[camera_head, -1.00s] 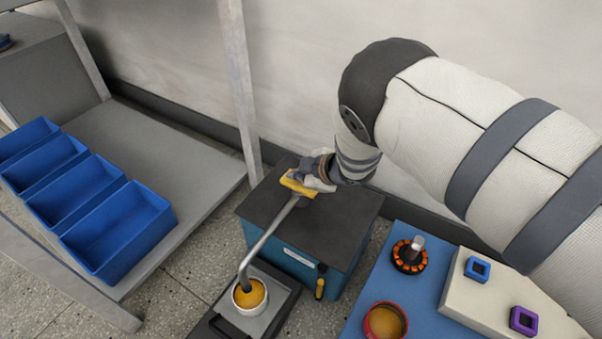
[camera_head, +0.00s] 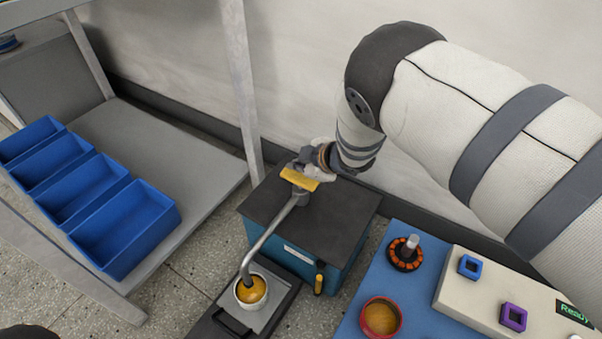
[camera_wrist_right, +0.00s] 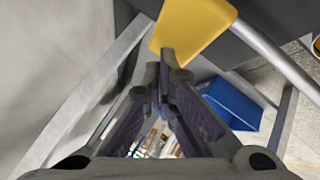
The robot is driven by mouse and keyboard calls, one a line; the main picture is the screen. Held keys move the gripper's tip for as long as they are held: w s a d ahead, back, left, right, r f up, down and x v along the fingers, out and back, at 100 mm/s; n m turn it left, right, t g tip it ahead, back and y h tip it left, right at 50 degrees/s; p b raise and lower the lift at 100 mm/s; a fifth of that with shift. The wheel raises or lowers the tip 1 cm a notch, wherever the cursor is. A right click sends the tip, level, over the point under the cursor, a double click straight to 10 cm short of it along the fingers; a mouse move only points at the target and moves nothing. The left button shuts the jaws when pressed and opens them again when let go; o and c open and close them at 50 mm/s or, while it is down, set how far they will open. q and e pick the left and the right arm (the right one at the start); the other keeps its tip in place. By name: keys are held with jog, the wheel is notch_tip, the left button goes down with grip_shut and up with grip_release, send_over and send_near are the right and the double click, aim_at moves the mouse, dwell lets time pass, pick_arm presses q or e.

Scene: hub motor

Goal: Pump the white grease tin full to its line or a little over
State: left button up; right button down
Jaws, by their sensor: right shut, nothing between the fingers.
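The white grease tin (camera_head: 237,299) stands under the pump's bent grey spout (camera_head: 268,238), with amber grease (camera_head: 252,289) inside. The spout's end hides part of the grease, and I cannot make out the line. The pump's yellow press plate (camera_head: 299,179) tops the spout, above the dark-topped blue cabinet (camera_head: 325,215). My right gripper (camera_head: 306,160) is shut and empty at the plate's far side. In the right wrist view its closed fingertips (camera_wrist_right: 164,62) are close to the yellow plate (camera_wrist_right: 195,25); I cannot tell whether they touch. My left gripper is not in view.
The tin rests on a grey plate with a dark frame (camera_head: 283,300). On the right, a blue worktop (camera_head: 425,275) holds a red tin (camera_head: 381,317), an orange-black ring (camera_head: 406,254) and a cream unit showing "Ready" (camera_head: 460,288). Blue bins (camera_head: 125,228) line the shelf at left.

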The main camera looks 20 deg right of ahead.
aim_at(299, 176)
jog(key=shift+r+p, duration=1.6)
jog(key=shift+r, duration=1.05)
jog(key=shift+f, duration=0.15)
